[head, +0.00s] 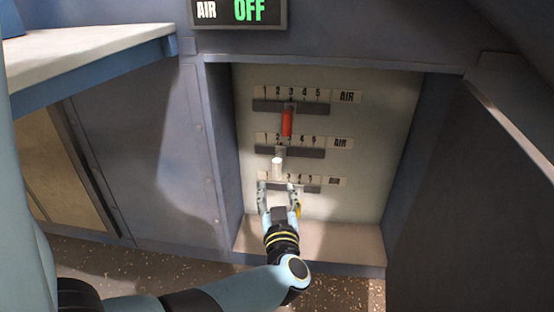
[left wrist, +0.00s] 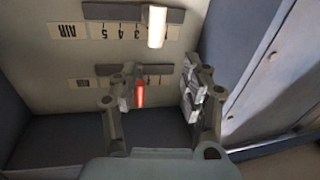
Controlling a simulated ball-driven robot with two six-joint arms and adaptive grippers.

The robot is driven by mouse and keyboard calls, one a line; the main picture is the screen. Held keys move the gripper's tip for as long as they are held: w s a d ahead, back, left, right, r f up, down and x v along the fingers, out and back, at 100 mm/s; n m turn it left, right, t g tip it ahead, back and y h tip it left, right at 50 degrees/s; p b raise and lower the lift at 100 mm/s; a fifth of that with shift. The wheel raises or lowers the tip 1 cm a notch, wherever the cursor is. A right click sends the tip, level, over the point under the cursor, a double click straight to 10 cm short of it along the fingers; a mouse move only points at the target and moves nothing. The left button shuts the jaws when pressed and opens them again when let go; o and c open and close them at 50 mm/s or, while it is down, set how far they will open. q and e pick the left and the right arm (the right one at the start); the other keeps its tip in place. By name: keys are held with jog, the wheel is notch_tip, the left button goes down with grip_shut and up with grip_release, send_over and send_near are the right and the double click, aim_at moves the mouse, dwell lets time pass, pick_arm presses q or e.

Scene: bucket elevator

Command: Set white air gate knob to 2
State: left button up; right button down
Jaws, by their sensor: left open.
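The white air gate knob (head: 277,167) sticks out from the middle slider (head: 308,154). Its mount is near the 2 of that scale. It also shows at the top of the upside-down left wrist view (left wrist: 157,27), where it covers part of the scale. My left gripper (head: 279,190) is open and empty. In the head view its fingers appear just below the white knob, one to each side, over the bottom scale. In the left wrist view the open fingers (left wrist: 155,104) have the red knob (left wrist: 140,94) in the background between them. I cannot tell their exact distance from the panel.
The red knob (head: 287,123) on the top slider (head: 262,105) is near 3. The bottom slider (head: 310,189) is partly hidden by my gripper. Recess walls and an open door panel (head: 470,180) flank the sliders. A display (head: 240,11) above reads AIR OFF.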

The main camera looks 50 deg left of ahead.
aim_at(277, 170)
jog(key=w+t+b, duration=0.1)
jog(key=w+t, duration=0.2)
jog(key=w, duration=0.1)
pick_arm(q)
jog(key=w+a+n+b, duration=0.1)
jog(key=w+a+n, duration=0.1)
jog(key=n, duration=0.9)
jog(key=w+a+n+b, duration=0.2)
jog(key=w+a+n, duration=0.1)
jog(key=n, duration=0.9)
jog(key=w+a+f+n+b, duration=0.1)
jog(key=w+a+n+b, duration=0.1)
jog(key=n, duration=1)
jog(key=shift+w+a, duration=0.2)
jog(key=shift+a, duration=0.4)
jog(key=shift+w+a, duration=0.3)
jog(key=shift+a, duration=0.05)
jog(key=shift+r, duration=0.1)
pick_arm(e)
notch_tip(277, 170, down, 8)
jog(key=s+t, duration=0.2)
jog(key=t, duration=0.2)
jog(key=shift+a, duration=0.25)
